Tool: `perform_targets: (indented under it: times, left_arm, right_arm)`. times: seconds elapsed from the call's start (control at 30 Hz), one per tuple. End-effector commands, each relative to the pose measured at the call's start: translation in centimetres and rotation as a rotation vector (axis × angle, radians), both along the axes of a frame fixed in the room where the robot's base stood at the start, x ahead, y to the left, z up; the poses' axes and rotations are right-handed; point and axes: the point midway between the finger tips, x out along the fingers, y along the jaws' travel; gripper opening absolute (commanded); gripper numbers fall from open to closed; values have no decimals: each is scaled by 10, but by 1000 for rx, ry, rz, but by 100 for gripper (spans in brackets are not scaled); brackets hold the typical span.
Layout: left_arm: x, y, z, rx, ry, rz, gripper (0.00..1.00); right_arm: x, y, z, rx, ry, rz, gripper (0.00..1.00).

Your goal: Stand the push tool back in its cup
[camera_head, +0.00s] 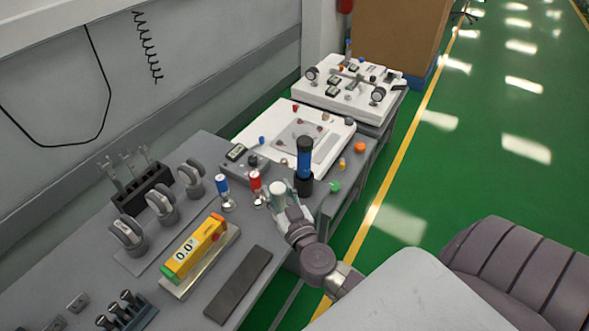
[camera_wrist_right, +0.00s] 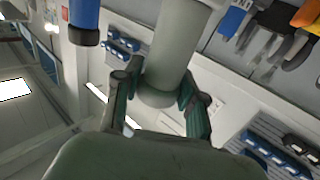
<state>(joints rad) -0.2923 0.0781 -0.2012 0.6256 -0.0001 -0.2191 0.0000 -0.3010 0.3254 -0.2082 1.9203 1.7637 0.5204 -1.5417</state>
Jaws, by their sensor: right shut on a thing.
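My right gripper (camera_head: 279,196) is shut on a pale grey-green cylinder, seemingly the push tool (camera_head: 278,188), above the bench's front edge. In the right wrist view, my right gripper's green-grey fingers (camera_wrist_right: 165,92) close on both sides of the push tool (camera_wrist_right: 178,50), near its rounded end. A black-and-blue upright cylinder (camera_head: 304,158) stands just right of the gripper; a blue cylinder with a dark end (camera_wrist_right: 84,18) shows at the wrist view's upper left. I cannot tell which thing is the push tool's cup. My left gripper is not in view.
Red-topped (camera_head: 255,182) and blue-topped (camera_head: 222,187) pieces stand left of the gripper. A yellow display box (camera_head: 193,248) and a dark flat bar (camera_head: 239,284) lie nearer. A white tray (camera_head: 335,150) with small parts is behind. Green floor (camera_head: 480,150) is open at right.

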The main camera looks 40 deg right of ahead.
Motion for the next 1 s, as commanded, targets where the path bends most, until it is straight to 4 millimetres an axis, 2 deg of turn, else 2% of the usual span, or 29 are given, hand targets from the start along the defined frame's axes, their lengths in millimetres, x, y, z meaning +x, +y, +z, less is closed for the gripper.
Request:
perform_targets:
  times: [0.03,0.1,0.23,0.57,0.77,1.0]
  left_arm:
    - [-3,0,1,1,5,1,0]
    - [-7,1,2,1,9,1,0]
    - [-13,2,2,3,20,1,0]
    - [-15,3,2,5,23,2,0]
    - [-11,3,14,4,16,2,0]
    - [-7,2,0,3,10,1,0]
  right_arm:
    - [13,-12,-3,4,-4,-27,0]
    - [24,-25,-9,13,-4,-54,0]
    - [34,-38,-14,23,-3,-82,0]
    - [35,-39,-15,24,-2,-85,0]
    - [34,-38,-12,25,0,-85,0]
    - [33,-38,-40,25,0,-85,0]
